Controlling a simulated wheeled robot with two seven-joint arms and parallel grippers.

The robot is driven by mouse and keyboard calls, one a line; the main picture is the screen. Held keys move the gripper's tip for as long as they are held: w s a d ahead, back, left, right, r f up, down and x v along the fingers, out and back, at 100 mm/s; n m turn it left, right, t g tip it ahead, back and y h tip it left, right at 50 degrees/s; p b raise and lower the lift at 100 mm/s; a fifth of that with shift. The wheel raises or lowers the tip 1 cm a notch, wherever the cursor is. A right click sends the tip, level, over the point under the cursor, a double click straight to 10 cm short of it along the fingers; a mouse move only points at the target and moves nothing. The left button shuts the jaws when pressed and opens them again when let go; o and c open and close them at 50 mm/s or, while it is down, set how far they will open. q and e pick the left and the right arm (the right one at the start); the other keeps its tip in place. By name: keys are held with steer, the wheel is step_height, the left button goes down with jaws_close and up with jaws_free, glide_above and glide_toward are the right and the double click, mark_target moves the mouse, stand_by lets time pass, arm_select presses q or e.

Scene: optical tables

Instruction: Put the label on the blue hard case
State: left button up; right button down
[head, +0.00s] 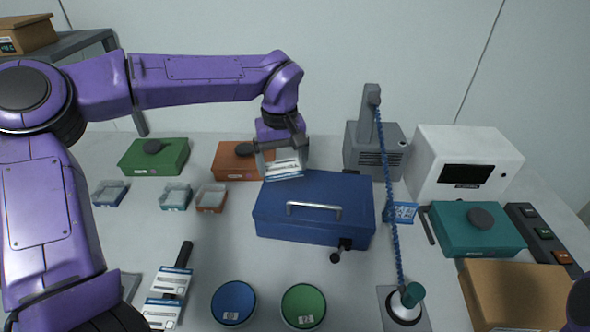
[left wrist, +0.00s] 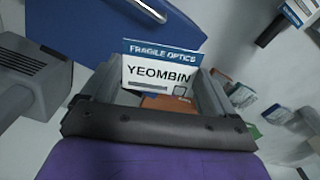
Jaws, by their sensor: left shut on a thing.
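The blue hard case (head: 335,225) lies closed on the table, its silver handle facing front. In the left wrist view part of the case (left wrist: 185,30) shows behind the label. My left gripper (head: 281,162) is shut on a white label with a blue band (head: 285,170), at the case's back left corner. In the left wrist view the label (left wrist: 160,75) reads "FRAGILE OPTICS" and "YEOMBIN" and stands between the fingers. I cannot tell whether it touches the lid. My right gripper is not in view.
More labels (head: 172,280) lie at front left. A blue round container (head: 233,302) and a green one (head: 304,305) stand in front of the case. An orange case (head: 229,162) is left of it. A grey device (head: 373,150) stands behind; a blue chain (head: 387,180) hangs at right.

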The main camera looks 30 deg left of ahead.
arm_select(q)
steer(key=p, duration=0.1)
glide_above(296, 183)
steer(key=f, duration=0.7)
steer(key=shift+w+a, duration=0.1)
steer(key=shift+w, duration=0.15)
steer(key=shift+f+p, duration=0.3)
steer(key=shift+s+f, duration=0.2)
steer(key=shift+f, duration=0.4)
steer(key=shift+s+f, duration=0.15)
steer(key=shift+f, duration=0.4)
steer(key=shift+w+f, duration=0.15)
steer(key=shift+f, duration=0.15)
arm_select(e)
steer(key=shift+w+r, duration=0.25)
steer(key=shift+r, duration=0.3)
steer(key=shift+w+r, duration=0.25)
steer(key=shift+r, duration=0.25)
